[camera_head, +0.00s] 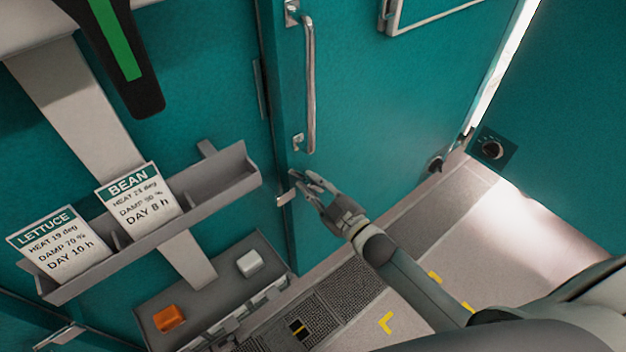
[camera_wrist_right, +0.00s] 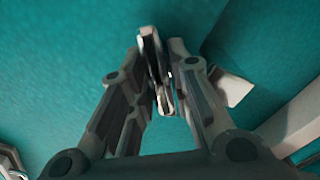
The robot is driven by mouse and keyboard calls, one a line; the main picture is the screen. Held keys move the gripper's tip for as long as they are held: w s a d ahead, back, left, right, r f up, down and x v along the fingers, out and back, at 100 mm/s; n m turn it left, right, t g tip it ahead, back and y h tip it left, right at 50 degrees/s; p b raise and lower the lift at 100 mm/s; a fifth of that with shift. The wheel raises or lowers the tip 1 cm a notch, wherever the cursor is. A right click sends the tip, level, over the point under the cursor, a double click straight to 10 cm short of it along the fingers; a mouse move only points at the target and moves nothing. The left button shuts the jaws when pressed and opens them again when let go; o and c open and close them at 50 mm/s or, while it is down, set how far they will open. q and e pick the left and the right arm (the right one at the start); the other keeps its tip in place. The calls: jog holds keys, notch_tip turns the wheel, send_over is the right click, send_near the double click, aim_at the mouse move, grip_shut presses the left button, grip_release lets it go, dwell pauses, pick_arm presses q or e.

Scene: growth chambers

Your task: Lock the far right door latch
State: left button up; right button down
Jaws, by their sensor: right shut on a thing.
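A tall teal door (camera_head: 380,100) with a long vertical metal handle (camera_head: 310,85) fills the upper middle of the head view. A small metal latch (camera_head: 286,198) sits low at the door's left edge, below the handle. My right gripper (camera_head: 303,184) is at this latch. In the right wrist view, its fingers (camera_wrist_right: 165,85) are shut on a narrow metal piece (camera_wrist_right: 150,50), which looks like the latch lever. The fingers hide part of it, and I cannot tell whether the latch is locked. My left gripper is not in view.
A grey card rack (camera_head: 215,190) with LETTUCE (camera_head: 55,248) and BEAN (camera_head: 138,200) cards is left of the latch. Below it, a ledge holds an orange block (camera_head: 168,318) and a white block (camera_head: 250,262). Open floor (camera_head: 520,230) lies at lower right.

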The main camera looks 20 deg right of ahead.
jog(key=shift+n, duration=1)
jog(key=n, duration=0.2)
jog(key=shift+a+f+n, duration=0.1)
jog(key=shift+f+n, duration=0.05)
jog(key=shift+n, duration=0.25)
pick_arm(q)
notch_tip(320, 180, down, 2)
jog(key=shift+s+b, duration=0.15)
jog(key=shift+b, duration=0.8)
pick_arm(e)
jog(key=n, duration=0.5)
jog(key=shift+f+n, duration=0.2)
jog(key=shift+n, duration=0.5)
jog(key=c, duration=1.4)
grip_release()
jog(key=shift+a, duration=0.1)
jog(key=shift+c, duration=0.2)
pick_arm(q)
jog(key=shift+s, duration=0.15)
pick_arm(e)
jog(key=shift+s, duration=0.1)
jog(key=v, duration=1.2)
